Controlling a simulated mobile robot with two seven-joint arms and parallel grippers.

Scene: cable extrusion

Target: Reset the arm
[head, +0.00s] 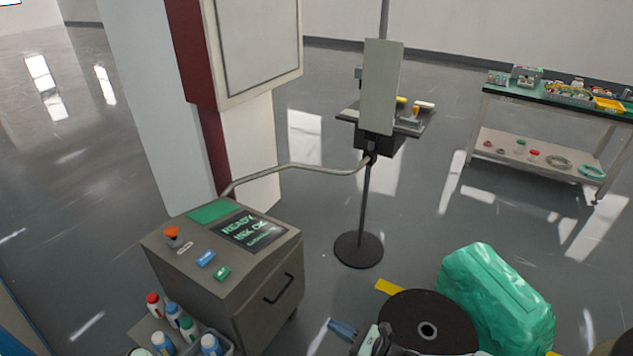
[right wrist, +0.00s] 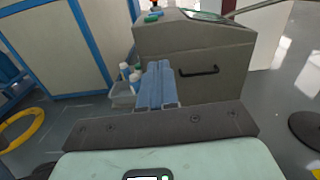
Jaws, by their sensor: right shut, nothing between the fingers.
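My right gripper (head: 338,327) shows at the bottom edge of the head view, with blue fingers pointing up and left. In the right wrist view its two blue fingers (right wrist: 157,82) lie side by side, shut with nothing between them. It is apart from the grey control cabinet (head: 225,265), which stands to its left in the head view and beyond the fingertips in the right wrist view (right wrist: 195,50). My left gripper is not in view.
The cabinet has a READY screen (head: 248,231), a red button (head: 172,234) and a drawer handle. Bottles in a bin (right wrist: 122,96) stand beside it. A black reel (head: 405,318) and green wrapped bundle (head: 495,300) are at lower right. A stand (head: 358,250) and workbench (head: 545,152) are farther back.

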